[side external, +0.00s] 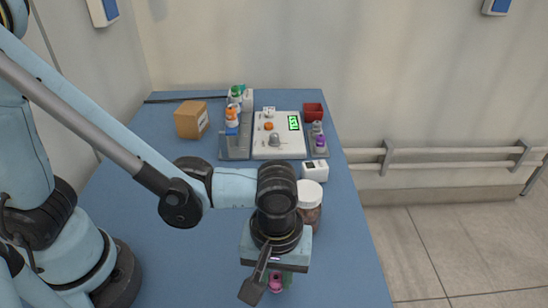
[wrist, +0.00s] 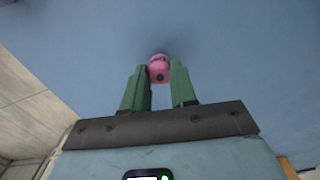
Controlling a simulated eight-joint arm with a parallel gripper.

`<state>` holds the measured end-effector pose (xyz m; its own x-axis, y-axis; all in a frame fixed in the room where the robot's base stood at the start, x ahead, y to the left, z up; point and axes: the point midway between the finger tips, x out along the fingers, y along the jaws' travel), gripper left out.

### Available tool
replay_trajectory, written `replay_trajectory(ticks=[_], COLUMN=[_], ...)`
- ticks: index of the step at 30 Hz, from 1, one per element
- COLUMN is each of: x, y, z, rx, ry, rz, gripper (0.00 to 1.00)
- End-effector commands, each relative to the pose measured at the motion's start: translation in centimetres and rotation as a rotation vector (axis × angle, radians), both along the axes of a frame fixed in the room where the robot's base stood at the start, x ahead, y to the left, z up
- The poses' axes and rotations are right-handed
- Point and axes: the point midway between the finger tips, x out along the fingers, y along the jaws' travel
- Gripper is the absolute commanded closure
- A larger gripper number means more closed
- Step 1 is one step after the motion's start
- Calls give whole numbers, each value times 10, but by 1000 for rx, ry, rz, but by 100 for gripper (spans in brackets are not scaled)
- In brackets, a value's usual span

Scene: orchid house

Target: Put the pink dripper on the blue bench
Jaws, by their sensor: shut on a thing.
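The pink dripper (wrist: 159,68) is between the green fingers of my gripper (wrist: 160,85) in the wrist view. My gripper is shut on it near the fingertips. In the side view the dripper (side external: 275,283) shows as a small pink bit below my gripper (side external: 278,278), partly hidden by the gripper body. The blue bench (side external: 165,240) lies beneath, and its bare surface (wrist: 235,50) fills most of the wrist view. A soft dark shadow lies on the bench by the dripper. I cannot tell whether the dripper touches the bench.
A brown jar with a white lid (side external: 310,194) stands just behind my wrist, with a small white box (side external: 314,170) beyond it. A white control panel (side external: 275,148), bottles on a grey tray (side external: 235,153), a red cup (side external: 313,112) and a cardboard box (side external: 191,120) stand farther back. The bench's left middle is clear.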

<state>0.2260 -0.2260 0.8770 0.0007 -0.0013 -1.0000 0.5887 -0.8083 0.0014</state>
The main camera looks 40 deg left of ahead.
Motion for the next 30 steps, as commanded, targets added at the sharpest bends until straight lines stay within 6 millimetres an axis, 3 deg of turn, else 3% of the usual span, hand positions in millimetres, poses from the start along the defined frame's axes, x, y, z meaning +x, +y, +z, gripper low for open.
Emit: replay_trajectory(ticks=[11,12,16,30], x=[0,0,0,0], y=[0,0,0,0], z=[-3,-3,-3,7], rx=[0,0,0,0], ry=[0,0,0,0], rz=[0,0,0,0], gripper=[100,69,49,48])
